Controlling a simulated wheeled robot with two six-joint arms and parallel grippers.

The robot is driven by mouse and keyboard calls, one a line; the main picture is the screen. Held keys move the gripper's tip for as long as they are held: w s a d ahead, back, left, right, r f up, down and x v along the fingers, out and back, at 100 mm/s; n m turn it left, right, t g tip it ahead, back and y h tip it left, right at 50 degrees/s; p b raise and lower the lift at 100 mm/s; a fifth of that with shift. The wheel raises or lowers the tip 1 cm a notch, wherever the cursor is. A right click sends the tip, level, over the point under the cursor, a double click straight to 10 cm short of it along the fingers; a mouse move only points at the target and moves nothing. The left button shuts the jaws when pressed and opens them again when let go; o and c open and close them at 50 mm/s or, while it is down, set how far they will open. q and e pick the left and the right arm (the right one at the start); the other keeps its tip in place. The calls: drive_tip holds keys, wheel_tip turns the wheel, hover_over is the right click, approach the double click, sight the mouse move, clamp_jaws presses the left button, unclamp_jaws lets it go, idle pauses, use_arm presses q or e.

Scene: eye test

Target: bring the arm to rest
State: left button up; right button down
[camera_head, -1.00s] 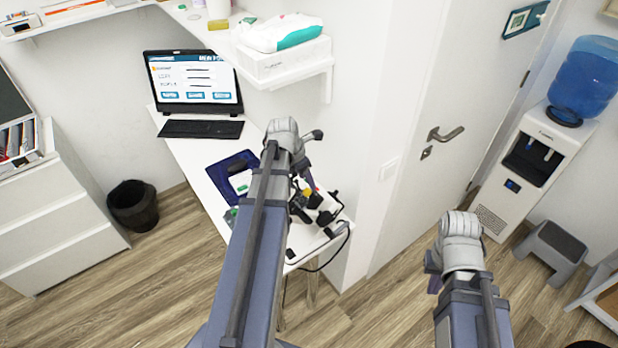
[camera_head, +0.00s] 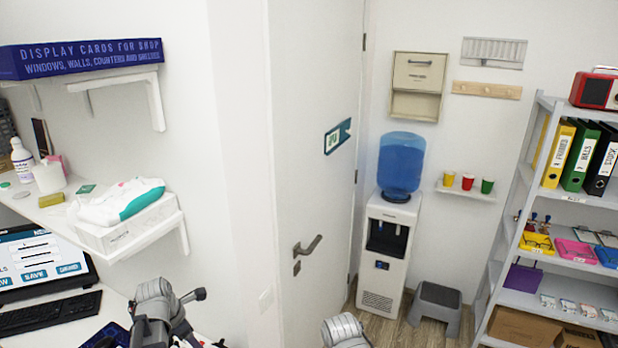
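My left arm's wrist (camera_head: 158,312) rises at the bottom left, in front of the white desk. The dark part below the wrist runs to the bottom edge, and no fingertips can be made out there. My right arm's wrist (camera_head: 345,331) just shows at the bottom middle. Its gripper is outside the picture. I see nothing held by either arm.
A laptop (camera_head: 45,265) stands on the desk (camera_head: 112,308) at left, below a shelf with a wipes pack (camera_head: 120,203). A white door (camera_head: 300,130), water dispenser (camera_head: 388,245), grey step stool (camera_head: 436,305) and loaded shelf rack (camera_head: 508,220) stand beyond.

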use_arm(q)
drive_tip(key=s+d+f+m+g+y+b, duration=0.1)
drive_tip(key=s+d+f+m+b, duration=0.1)
drive_tip(key=d+m, duration=0.7)
drive_tip(key=s+d+f+m+g+b, duration=0.1)
drive_tip(key=s+d+f+m+b, duration=0.2)
drive_tip(key=s+d+m, duration=0.3)
drive_tip(key=s+d+f+m+y+b, duration=0.1)
drive_tip(key=s+d+f+m+b, duration=0.2)
drive_tip(key=d+m, duration=0.9)
wheel_tip(320, 180, down, 2)
drive_tip(key=s+m, duration=0.1)
drive_tip(key=m, duration=0.3)
drive_tip(key=shift+d+g+y, duration=0.3)
drive_tip(key=shift+d+g, duration=0.05)
drive_tip(key=shift+g, duration=0.05)
